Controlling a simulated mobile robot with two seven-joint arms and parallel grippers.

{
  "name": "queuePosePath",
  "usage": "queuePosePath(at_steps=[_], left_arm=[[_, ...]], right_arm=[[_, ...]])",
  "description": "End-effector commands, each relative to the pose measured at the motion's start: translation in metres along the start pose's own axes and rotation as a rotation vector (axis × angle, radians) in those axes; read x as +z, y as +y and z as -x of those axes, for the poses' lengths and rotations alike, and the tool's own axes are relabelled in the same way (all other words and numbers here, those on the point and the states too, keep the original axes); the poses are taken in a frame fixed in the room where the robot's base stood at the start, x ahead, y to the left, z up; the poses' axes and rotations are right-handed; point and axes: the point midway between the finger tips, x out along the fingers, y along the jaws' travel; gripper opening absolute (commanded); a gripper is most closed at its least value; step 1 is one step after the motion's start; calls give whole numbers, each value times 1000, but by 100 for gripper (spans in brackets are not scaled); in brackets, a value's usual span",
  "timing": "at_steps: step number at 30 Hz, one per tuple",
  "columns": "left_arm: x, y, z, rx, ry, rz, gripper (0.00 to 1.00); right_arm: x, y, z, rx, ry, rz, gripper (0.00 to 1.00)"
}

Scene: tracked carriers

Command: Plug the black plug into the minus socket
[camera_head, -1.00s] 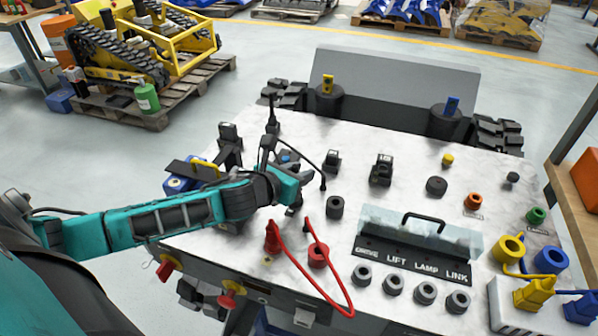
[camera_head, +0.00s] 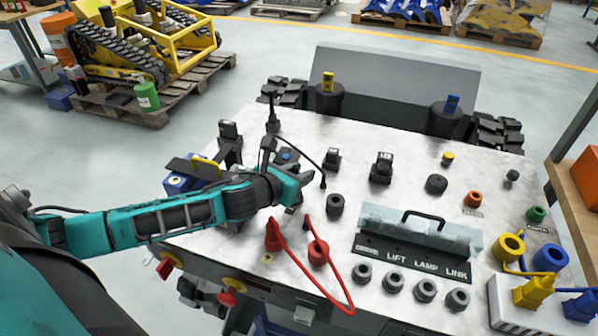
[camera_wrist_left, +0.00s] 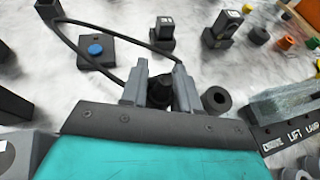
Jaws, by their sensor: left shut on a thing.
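My left gripper (camera_head: 296,190) is low over the left middle of the white panel. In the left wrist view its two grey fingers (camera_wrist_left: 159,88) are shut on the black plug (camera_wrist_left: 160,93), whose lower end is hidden. A black cable (camera_head: 302,160) arcs behind the gripper. A black ring-shaped socket (camera_head: 334,205) stands just right of the gripper; it also shows right of the fingers in the left wrist view (camera_wrist_left: 216,100). The plug is apart from this ring. I cannot read a minus mark. My right gripper is not in view.
Red plugs (camera_head: 272,240) joined by a red cable stand in front of the gripper. A clear cover with a handle (camera_head: 420,228) sits to the right above labelled grey sockets (camera_head: 394,285). A blue-button box (camera_wrist_left: 96,50) and black switches (camera_head: 381,168) stand behind.

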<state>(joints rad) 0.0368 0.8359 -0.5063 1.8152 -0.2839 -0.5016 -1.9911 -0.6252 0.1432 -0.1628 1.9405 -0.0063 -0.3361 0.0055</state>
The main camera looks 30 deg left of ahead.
Motion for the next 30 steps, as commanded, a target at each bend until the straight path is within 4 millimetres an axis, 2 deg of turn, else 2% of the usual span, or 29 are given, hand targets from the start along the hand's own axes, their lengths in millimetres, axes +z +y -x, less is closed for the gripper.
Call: queuePosePath(at_steps=[30], left_arm=[[-22, 0, -8, 0, 5, 1, 0]], right_arm=[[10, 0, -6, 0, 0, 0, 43]])
